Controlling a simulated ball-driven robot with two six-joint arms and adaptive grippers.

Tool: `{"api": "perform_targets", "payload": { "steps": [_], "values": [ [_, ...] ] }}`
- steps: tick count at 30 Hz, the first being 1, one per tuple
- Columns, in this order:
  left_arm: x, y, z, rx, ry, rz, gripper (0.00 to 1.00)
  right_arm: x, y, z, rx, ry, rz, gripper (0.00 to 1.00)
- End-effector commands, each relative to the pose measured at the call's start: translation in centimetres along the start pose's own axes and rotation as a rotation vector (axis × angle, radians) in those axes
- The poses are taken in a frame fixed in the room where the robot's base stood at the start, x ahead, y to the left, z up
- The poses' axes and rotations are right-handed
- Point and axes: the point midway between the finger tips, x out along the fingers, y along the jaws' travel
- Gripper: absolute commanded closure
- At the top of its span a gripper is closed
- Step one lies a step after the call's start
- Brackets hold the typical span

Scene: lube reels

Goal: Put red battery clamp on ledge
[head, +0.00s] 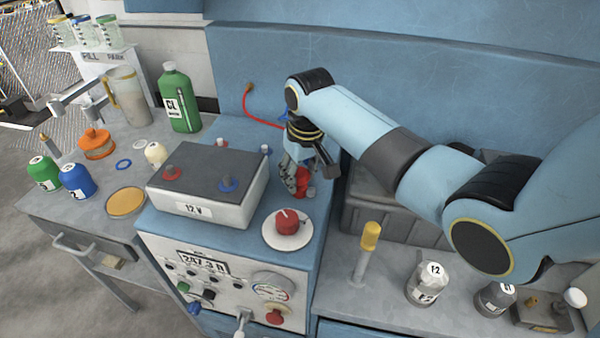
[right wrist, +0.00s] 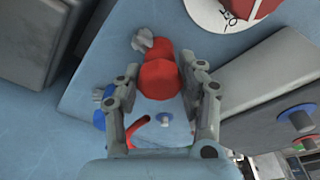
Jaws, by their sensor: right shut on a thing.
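The red battery clamp (head: 301,188) is between the fingers of my right gripper (head: 295,178), over the blue console top (head: 322,205) behind the red knob. In the right wrist view the clamp (right wrist: 160,78) shows red with a grey tip between both fingers of the right gripper (right wrist: 164,85), which is shut on it. I cannot tell whether the clamp touches the surface. A red cable (head: 250,112) runs from the wall toward the gripper. Which surface is the ledge is not clear. My left gripper is not in view.
A 12 V battery (head: 212,182) with red and blue terminals stands left of the gripper. A red knob (head: 288,221) on a white disc is in front. A grey case (head: 375,215) stands right. Bottles (head: 427,282) stand on the right bench.

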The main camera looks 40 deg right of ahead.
Motion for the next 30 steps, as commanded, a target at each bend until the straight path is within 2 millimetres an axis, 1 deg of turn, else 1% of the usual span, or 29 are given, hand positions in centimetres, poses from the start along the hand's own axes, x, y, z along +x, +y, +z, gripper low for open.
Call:
{"api": "perform_targets", "payload": {
  "steps": [1,5,6,14,17,20,27,30],
  "values": [
    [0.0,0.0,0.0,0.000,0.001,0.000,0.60,0.0,0.0,0.0,0.000,0.000,0.000,0.57],
    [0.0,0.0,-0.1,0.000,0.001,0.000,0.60,0.0,0.0,0.0,0.000,0.000,0.000,0.40],
    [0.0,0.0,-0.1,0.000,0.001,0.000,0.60,0.0,0.0,0.0,0.000,0.000,0.000,0.38],
    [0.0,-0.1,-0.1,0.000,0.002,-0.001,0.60,-0.1,0.0,0.0,0.000,0.000,0.000,0.38],
    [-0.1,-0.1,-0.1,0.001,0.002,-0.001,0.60,-0.9,0.0,-0.1,0.000,0.002,0.000,0.38],
    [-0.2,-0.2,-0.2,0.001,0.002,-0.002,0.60,-2.6,0.0,-0.1,-0.001,0.003,0.000,0.38],
    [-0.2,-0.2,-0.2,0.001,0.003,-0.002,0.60,-8.1,0.0,-0.2,0.000,0.005,0.000,0.38],
    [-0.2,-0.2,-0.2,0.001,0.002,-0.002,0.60,-9.9,0.0,-0.1,-0.001,0.004,0.000,0.38]
  ]
}}
